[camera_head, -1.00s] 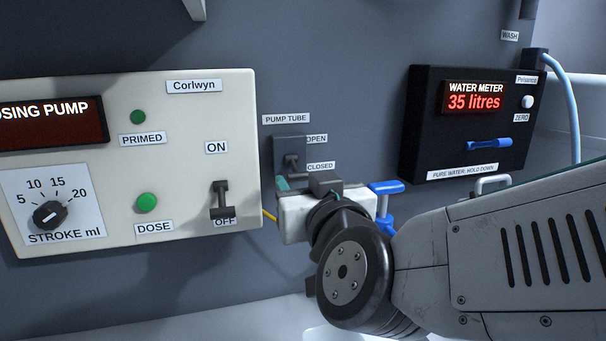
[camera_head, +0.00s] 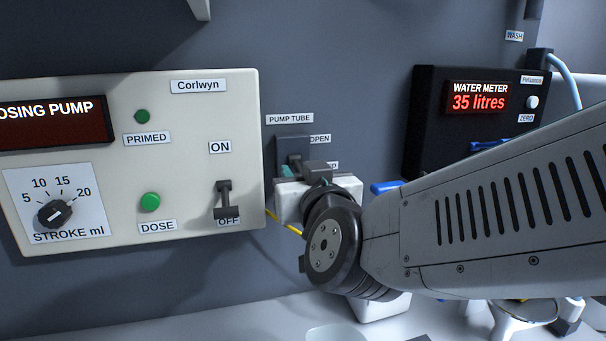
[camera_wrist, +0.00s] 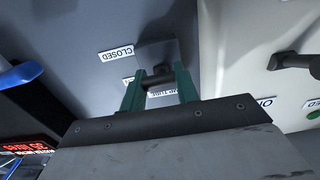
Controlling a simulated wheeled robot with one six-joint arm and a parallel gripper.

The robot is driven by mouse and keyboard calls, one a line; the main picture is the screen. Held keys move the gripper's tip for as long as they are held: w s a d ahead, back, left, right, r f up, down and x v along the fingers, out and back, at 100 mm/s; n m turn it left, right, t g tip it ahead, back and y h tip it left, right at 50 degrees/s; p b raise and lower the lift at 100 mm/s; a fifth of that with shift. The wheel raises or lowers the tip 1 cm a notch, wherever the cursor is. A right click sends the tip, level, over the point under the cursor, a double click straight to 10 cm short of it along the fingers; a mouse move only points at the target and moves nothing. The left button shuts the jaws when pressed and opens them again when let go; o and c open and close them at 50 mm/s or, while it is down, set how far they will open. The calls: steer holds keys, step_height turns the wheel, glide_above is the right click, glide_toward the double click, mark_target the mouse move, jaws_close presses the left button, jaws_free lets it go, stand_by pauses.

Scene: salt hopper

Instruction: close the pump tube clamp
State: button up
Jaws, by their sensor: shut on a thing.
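The pump tube clamp (camera_head: 292,147) is a dark grey block on the grey wall, under the PUMP TUBE label (camera_head: 289,119). The OPEN label (camera_head: 320,139) is at its right; the CLOSED label below that is mostly covered by my gripper. My gripper (camera_head: 290,171) is at the clamp's lower part. In the wrist view its teal fingers (camera_wrist: 158,86) are on both sides of the clamp's dark lever (camera_wrist: 160,73), shut on it. The CLOSED label (camera_wrist: 116,53) shows upside down beside the clamp. The lever's exact setting is hard to tell.
The cream dosing pump panel (camera_head: 190,130) is close on the left, with its ON/OFF switch (camera_head: 224,200) toward OFF. The black water meter (camera_head: 430,125) reads 35 litres at the right, partly behind my arm. A yellow tube (camera_head: 285,222) runs below the clamp.

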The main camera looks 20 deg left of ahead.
steer(key=shift+f+t+y, duration=0.35)
steer(key=shift+t+y, duration=0.15)
steer(key=shift+t, duration=0.1)
steer(key=o, duration=1)
steer(key=v, duration=0.7)
steer(key=shift+s+d+f, duration=0.1)
steer(key=shift+s+d, duration=0.05)
steer(key=shift+s, duration=0.15)
